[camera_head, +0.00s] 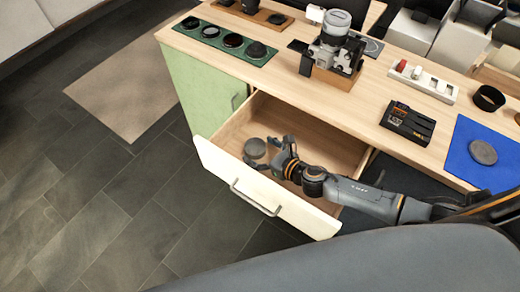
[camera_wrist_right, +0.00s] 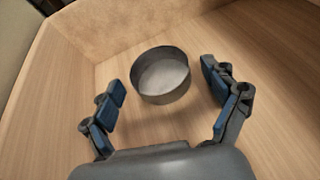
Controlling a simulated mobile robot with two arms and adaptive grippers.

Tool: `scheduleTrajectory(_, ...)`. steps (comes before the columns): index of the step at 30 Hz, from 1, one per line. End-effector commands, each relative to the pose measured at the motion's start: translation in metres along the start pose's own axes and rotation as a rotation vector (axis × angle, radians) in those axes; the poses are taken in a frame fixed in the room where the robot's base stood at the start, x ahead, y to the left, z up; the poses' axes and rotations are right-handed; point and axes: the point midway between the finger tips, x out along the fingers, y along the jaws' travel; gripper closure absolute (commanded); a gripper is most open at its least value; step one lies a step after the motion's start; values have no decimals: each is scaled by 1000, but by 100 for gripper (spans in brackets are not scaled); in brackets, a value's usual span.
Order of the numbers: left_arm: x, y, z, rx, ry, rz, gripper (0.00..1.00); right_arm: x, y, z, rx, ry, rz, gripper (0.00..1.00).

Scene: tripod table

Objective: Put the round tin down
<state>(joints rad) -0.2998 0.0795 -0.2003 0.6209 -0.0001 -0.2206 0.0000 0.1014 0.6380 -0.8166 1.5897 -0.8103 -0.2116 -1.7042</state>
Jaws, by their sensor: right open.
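The round tin (camera_head: 255,148) is a dark grey, shallow cylinder inside the open drawer (camera_head: 222,155), near its front left corner. In the right wrist view the tin (camera_wrist_right: 161,78) shows a lighter disc inside its dark rim, against the drawer's wooden bottom. My right gripper (camera_head: 271,153) reaches into the drawer just right of the tin. Its two blue-padded fingers are spread wide, with visible gaps to the tin on both sides, and hold nothing. The tin appears to rest on the drawer bottom. My left gripper is not in view.
The wooden table top above the drawer holds a camera (camera_head: 333,45), a green tray of round parts (camera_head: 225,42), a power strip (camera_head: 424,82), a black-and-yellow box (camera_head: 407,122) and a blue mat (camera_head: 470,135) with a grey disc (camera_head: 483,152). The drawer's right part is bare.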

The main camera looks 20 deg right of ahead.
Motion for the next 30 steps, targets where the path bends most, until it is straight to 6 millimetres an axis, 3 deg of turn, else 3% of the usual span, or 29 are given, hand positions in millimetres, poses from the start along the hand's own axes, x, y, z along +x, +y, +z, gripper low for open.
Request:
scheduleTrajectory(8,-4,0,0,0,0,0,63,-8,0,3,0,3,0,13)
scheduleTrajectory(21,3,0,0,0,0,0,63,-98,0,1,-1,3,1,13)
scheduleTrajectory(30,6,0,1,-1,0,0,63,-121,0,4,0,0,-1,13)
